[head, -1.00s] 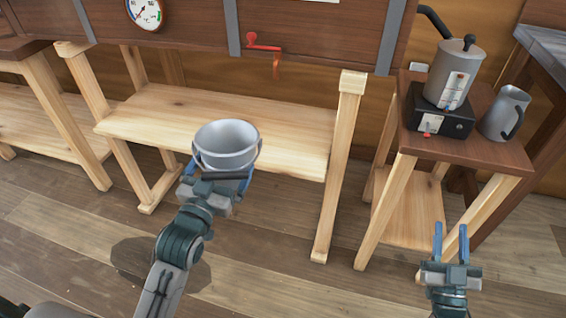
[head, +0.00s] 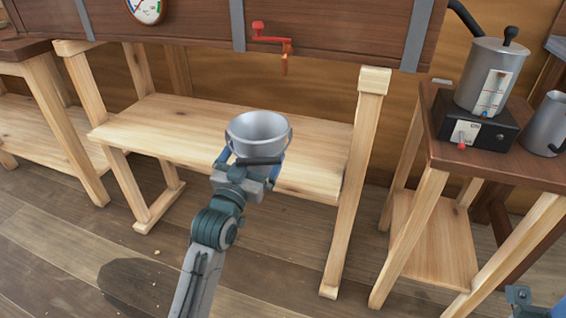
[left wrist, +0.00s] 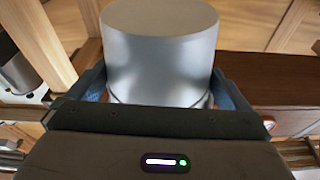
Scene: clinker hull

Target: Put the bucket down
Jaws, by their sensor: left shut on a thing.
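The bucket (head: 258,134) is a small grey metal pail, upright with its open top facing up. My left gripper (head: 250,168) is shut on it from the near side, with a blue finger to each side. In the head view the bucket appears in front of and over the pale wooden low shelf (head: 180,115); whether it touches the wood I cannot tell. In the left wrist view the bucket (left wrist: 160,50) fills the space between the fingers. Only a small part of my right arm shows at the lower right corner of the head view; its gripper jaws are out of frame.
A dark wooden trough with a red-handled tap (head: 285,62) and a dial (head: 146,8) is above the shelf. At right, a small table (head: 480,158) carries a black heater (head: 476,128), a kettle (head: 490,75) and a jug (head: 547,125). The shelf's left part is clear.

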